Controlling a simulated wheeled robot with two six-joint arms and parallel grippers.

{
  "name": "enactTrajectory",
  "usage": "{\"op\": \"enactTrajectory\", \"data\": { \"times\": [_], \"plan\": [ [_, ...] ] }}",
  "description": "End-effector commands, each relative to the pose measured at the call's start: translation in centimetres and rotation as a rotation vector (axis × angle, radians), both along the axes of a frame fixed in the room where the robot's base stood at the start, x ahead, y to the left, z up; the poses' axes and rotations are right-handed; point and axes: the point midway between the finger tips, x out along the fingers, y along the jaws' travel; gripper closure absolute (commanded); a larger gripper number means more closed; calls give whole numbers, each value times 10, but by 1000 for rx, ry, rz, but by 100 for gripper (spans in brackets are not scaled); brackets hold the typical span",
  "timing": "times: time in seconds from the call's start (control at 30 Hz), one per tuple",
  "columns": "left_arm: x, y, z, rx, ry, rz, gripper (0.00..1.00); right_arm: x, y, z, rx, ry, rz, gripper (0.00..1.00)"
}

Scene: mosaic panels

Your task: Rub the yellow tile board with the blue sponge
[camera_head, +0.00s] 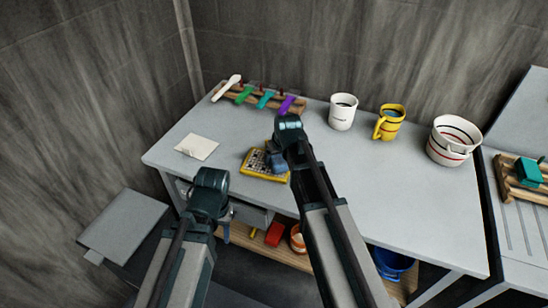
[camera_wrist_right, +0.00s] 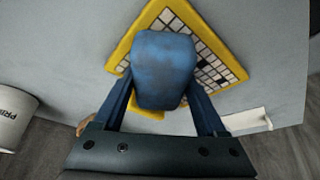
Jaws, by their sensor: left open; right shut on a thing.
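The yellow tile board (camera_head: 250,163) lies on the grey table, with a yellow frame and a grid of pale and dark tiles. It also shows in the right wrist view (camera_wrist_right: 228,52), partly hidden behind the sponge. The blue sponge (camera_wrist_right: 163,70) is between the fingers of my right gripper (camera_wrist_right: 163,95), which is shut on it. In the head view the sponge (camera_head: 277,160) is over the right part of the board; I cannot tell if it touches the tiles. My left gripper (camera_head: 222,212) is open, in front of the table's front edge, away from the board.
A white sheet (camera_head: 197,146) lies left of the board. A rack (camera_head: 262,98) with coloured tools stands at the back left. A white mug (camera_head: 343,112), a yellow mug (camera_head: 389,123) and a striped bucket (camera_head: 453,141) stand at the back right.

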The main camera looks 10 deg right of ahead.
Motion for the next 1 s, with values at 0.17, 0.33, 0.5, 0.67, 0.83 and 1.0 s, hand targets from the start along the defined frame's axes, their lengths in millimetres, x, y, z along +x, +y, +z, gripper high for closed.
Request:
{"op": "enactTrajectory", "data": {
  "times": [0.17,0.33,0.5,0.67,0.83,1.0],
  "plan": [
    [0,0,-1,0,0,0,50,-10,-15,-1,-3,2,-2,70],
    [0,0,-2,0,0,0,50,-15,-25,-2,-3,3,0,70],
    [0,0,-1,0,0,0,50,-16,-25,-1,-3,4,1,71],
    [0,0,1,0,0,0,50,-19,-23,0,-3,4,1,71],
    [0,0,0,0,0,0,50,-16,-20,0,-2,3,1,71],
    [0,0,1,0,0,0,50,-10,-10,0,-1,2,2,71]
  ]
}}
